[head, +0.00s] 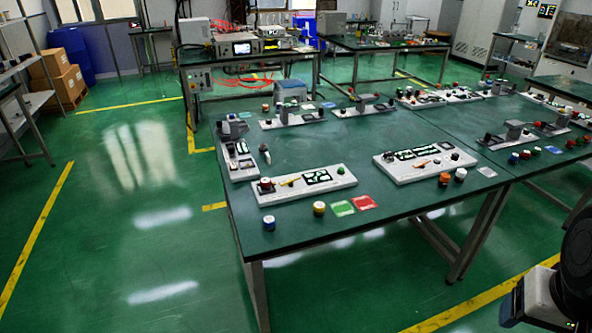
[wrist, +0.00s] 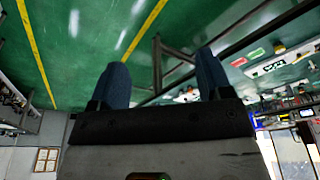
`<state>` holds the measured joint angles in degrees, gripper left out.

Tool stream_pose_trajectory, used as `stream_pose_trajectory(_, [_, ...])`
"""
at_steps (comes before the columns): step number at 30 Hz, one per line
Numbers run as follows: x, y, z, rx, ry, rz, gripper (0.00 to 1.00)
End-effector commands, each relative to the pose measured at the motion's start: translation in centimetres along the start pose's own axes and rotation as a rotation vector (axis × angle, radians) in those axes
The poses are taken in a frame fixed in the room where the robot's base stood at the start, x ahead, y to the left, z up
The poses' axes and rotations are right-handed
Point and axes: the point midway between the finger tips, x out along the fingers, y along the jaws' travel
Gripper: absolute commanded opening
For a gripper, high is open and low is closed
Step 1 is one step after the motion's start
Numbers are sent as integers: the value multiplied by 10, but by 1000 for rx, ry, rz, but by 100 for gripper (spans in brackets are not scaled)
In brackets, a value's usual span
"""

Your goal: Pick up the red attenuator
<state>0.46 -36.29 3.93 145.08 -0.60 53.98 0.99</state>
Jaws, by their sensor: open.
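Several small capped cylinders stand on the green table (head: 400,207) in the head view. An orange-red one (head: 444,180) stands in front of the right white panel, beside a white one with a reddish band (head: 460,175). Another with red on it (head: 265,185) sits on the left end of the left white panel. They are too small to tell which is the red attenuator. My gripper (wrist: 163,78) shows in the wrist view with two dark blue fingers spread wide, open and empty. It is apart from the table, over the floor.
A blue cylinder (head: 268,223) and a yellow one (head: 319,208) stand near the table's front edge. A green card (head: 342,208) and a red card (head: 363,202) lie flat beside them. White panels (head: 308,182) (head: 424,162) stand behind. Part of my arm is at lower right.

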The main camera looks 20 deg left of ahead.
Motion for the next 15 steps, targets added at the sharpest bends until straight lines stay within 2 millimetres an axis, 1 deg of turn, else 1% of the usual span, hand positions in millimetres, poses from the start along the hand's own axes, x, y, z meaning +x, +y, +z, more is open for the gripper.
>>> stream_pose_trajectory(8, [-1,-1,-3,5,-1,-1,72])
stream_pose_trajectory(11, [-2,-3,-10,18,-3,-2,72])
stream_pose_trajectory(15, [-5,-10,-29,53,-10,-7,72])
